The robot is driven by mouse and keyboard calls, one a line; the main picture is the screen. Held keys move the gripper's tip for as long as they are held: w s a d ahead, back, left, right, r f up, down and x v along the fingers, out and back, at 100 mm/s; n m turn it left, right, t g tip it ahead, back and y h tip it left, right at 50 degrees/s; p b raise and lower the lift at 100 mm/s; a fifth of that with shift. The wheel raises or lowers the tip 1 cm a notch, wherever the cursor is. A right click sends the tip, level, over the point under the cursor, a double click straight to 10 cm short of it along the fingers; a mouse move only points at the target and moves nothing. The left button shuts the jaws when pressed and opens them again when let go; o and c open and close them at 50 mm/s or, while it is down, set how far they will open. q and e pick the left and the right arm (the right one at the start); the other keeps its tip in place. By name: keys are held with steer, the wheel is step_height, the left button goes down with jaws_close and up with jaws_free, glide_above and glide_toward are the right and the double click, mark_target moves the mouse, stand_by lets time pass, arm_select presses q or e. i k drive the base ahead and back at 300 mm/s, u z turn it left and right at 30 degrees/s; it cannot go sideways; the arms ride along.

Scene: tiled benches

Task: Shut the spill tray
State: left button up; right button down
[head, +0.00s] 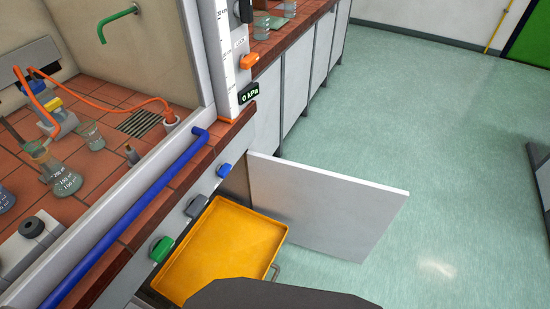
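The yellow spill tray (222,250) sticks out from the front of the fume hood bench, below the row of knobs. It is pulled out and looks empty. A small metal handle (276,272) shows at its right, outer side. Its near end is hidden by a dark rounded shape at the bottom edge, which may be part of me. Neither of my grippers is in view.
A white cabinet door (325,203) stands open just beyond the tray. A blue bar (130,215) runs along the hood's front edge. Flasks (60,177) stand inside on red tiles.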

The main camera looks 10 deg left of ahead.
mark_target(229, 239)
steer(key=u, duration=0.25)
steer(key=k, duration=1)
steer(key=u, duration=0.95)
steer(key=i, duration=0.7)
steer(key=u, duration=0.1)
